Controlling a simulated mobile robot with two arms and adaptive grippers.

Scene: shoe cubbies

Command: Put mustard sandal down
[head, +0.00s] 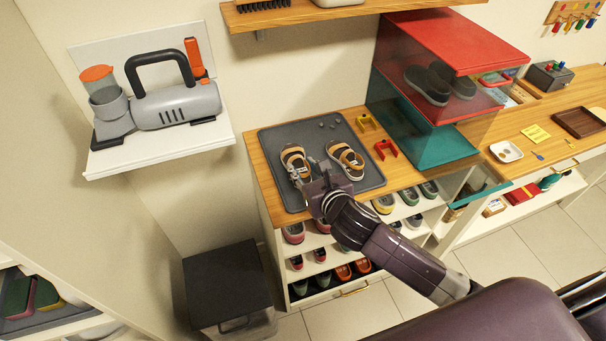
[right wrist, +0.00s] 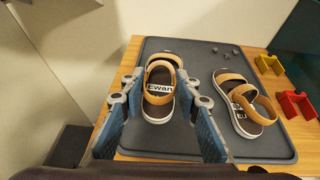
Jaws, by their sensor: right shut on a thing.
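My right gripper (head: 316,178) reaches in from the front and is shut on this sandal. In the right wrist view, the fingers (right wrist: 161,88) sit on both sides of the sandal (right wrist: 159,76), whose strap carries a white "Ewan" label. Whether its sole touches the tray is hard to tell. A second mustard sandal (head: 346,161) lies on the tray to the right, apart from the gripper. My left gripper is not in view.
Yellow (head: 366,122) and red (head: 385,149) clips lie right of the tray. A red and teal see-through box (head: 425,90) holding dark shoes stands behind them. Shoe cubbies (head: 340,262) fill the front below. The tray's back right holds only small grey pebbles.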

